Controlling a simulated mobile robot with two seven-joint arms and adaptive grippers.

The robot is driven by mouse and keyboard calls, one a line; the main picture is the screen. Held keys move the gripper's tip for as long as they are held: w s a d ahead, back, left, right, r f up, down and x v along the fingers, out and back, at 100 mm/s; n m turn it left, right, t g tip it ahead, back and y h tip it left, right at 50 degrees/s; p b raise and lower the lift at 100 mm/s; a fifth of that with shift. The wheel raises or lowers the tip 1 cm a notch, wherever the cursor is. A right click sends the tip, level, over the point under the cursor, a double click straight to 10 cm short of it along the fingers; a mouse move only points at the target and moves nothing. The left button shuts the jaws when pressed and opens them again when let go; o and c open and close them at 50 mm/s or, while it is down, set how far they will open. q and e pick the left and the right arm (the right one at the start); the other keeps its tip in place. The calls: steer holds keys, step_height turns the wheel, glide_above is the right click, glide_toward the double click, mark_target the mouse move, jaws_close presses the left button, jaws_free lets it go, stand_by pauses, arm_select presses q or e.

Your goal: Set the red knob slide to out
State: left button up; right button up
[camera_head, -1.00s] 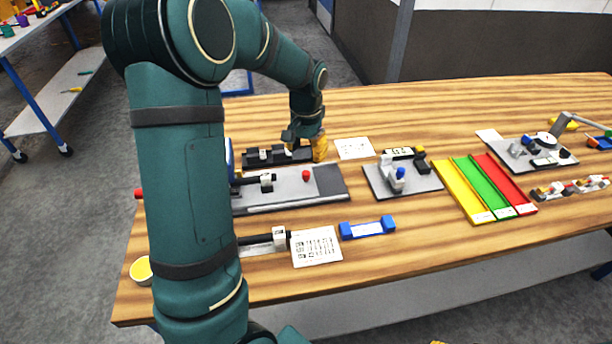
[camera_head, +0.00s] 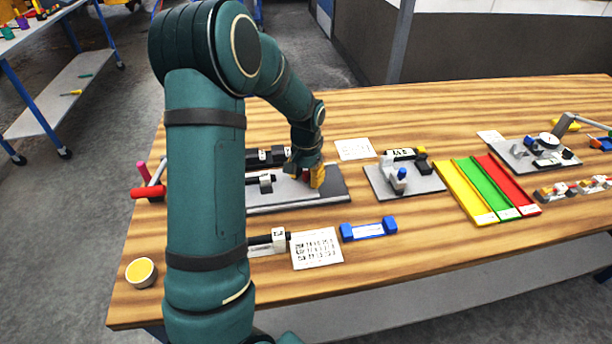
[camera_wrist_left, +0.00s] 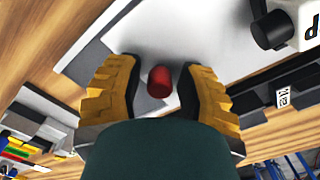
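The red knob (camera_wrist_left: 160,80) stands on a light grey slide plate (camera_wrist_left: 185,35) in the wrist view. In the head view the plate (camera_head: 285,197) lies on a dark base (camera_head: 335,185), and the knob is mostly hidden behind my fingers. My left gripper (camera_head: 314,178) is low over the plate at the knob. In the wrist view its two yellow fingers (camera_wrist_left: 160,88) are open, one on each side of the knob, with a gap to each. My right gripper is not in view.
A black fixture (camera_head: 268,157) lies behind the plate. A grey-board fixture (camera_head: 405,183) with a blue-topped post stands to the right. A printed sheet (camera_head: 317,249) and a blue-ended block (camera_head: 368,229) lie in front. Yellow, green and red channels (camera_head: 487,188) are further right.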

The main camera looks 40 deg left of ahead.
mark_target(335, 181)
arm_select(q)
jaws_close()
steer(key=shift+w+d+p, duration=0.3)
steer(key=shift+w+d, duration=0.95)
steer(key=shift+w, duration=0.3)
steer(key=shift+w+d+p, duration=0.3)
steer(key=shift+w+d, duration=0.95)
steer(key=shift+w, duration=0.3)
steer(key=shift+o, duration=2.2)
jaws_free()
steer(key=shift+w+d, duration=0.1)
step_height(335, 181, up, 12)
